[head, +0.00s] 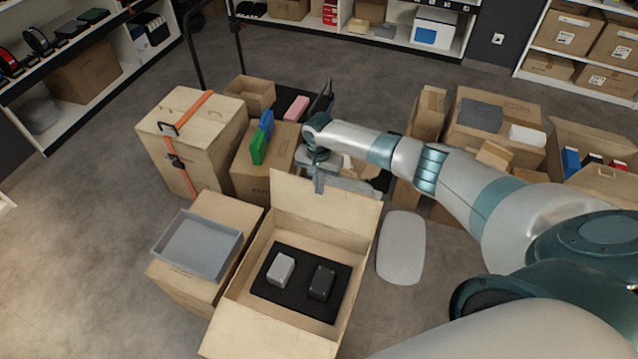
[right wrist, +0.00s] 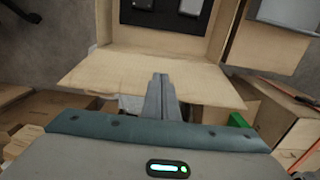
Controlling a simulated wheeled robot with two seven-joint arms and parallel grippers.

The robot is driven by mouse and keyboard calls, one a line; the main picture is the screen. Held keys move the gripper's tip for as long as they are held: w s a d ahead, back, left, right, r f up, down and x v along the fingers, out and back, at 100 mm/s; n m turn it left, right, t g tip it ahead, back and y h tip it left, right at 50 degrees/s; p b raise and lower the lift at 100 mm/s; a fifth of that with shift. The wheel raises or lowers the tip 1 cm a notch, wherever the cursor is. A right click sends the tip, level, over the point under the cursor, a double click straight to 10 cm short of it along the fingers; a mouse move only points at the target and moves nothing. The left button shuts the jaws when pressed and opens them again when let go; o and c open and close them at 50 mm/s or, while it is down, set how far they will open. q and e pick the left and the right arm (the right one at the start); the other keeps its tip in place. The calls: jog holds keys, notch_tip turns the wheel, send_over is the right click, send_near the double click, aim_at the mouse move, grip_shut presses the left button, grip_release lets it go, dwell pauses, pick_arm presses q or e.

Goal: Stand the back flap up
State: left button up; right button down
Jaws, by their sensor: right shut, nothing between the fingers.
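The open carton (head: 352,297) stands at the front centre with a black insert inside. Its back flap (head: 345,213) rises from the far edge and looks tilted outward; its exact angle is hard to tell. In the right wrist view the flap (right wrist: 205,80) widens from the carton toward my gripper. My right gripper (head: 319,190) is at the flap's free edge, with its shut fingers overlapping the flap. The fingers also show in the right wrist view (right wrist: 160,78), across the flap's middle. Whether they touch it I cannot tell. My left gripper is out of view.
A grey tray (head: 198,246) sits on a carton left of the open one. A strapped carton (head: 215,135) and a carton with green and blue items stand behind. More cartons (head: 500,135) are at the right. Bare floor lies around the pale oval (head: 402,247).

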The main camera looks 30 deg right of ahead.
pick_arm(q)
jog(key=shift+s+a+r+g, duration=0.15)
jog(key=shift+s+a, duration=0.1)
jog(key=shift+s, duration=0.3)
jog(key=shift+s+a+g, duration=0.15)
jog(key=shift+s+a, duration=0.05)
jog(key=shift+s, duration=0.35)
